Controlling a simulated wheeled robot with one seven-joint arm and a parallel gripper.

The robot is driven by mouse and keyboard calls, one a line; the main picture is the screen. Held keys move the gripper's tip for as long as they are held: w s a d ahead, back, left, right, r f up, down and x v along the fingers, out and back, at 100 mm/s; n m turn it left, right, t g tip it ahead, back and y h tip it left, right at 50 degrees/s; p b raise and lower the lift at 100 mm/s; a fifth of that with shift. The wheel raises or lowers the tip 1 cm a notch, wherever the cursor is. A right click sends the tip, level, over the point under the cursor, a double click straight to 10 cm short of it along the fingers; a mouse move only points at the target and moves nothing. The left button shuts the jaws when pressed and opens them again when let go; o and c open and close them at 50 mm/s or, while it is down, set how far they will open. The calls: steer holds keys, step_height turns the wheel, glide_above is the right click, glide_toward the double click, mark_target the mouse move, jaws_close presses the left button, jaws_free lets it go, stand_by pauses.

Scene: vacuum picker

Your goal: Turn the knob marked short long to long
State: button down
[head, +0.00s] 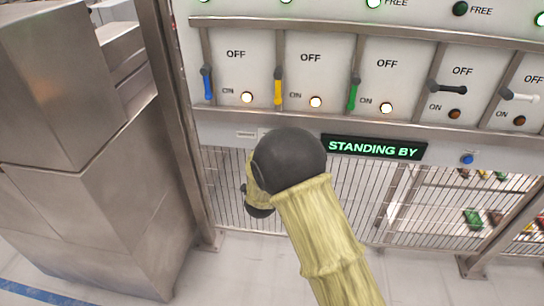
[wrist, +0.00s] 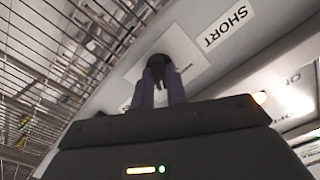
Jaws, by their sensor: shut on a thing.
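In the wrist view, a black knob (wrist: 159,60) sits on a pale plate on the panel. A white label reading SHORT (wrist: 226,28) is to its right. My gripper (wrist: 160,82) is shut on the knob, with a dark finger on each side of it. The fingers and gripper body cover part of the plate, and no LONG label is readable. A thin dark mark (wrist: 184,68) shows between the knob and the SHORT label. In the head view, my own arm hides the knob and the gripper.
The panel (head: 220,122) carries several levers with OFF and ON marks above my arm. A display (head: 374,147) reads STANDING BY, with a blue button (head: 467,159) to its right. Wire mesh (head: 225,185) lies below. Metal boxes (head: 80,200) stand close on the left.

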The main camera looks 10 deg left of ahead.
steer(key=shift+s+f+m, duration=0.2)
steer(key=shift+f+m, duration=0.1)
steer(key=shift+f, duration=0.05)
steer(key=c, duration=1.4)
jaws_free()
steer(key=shift+r, duration=0.2)
steer(key=s+d, duration=0.1)
steer(key=s, duration=1.6)
steer(key=shift+s+d, duration=0.15)
steer(key=shift+s, duration=0.05)
steer(key=shift+w, duration=0.1)
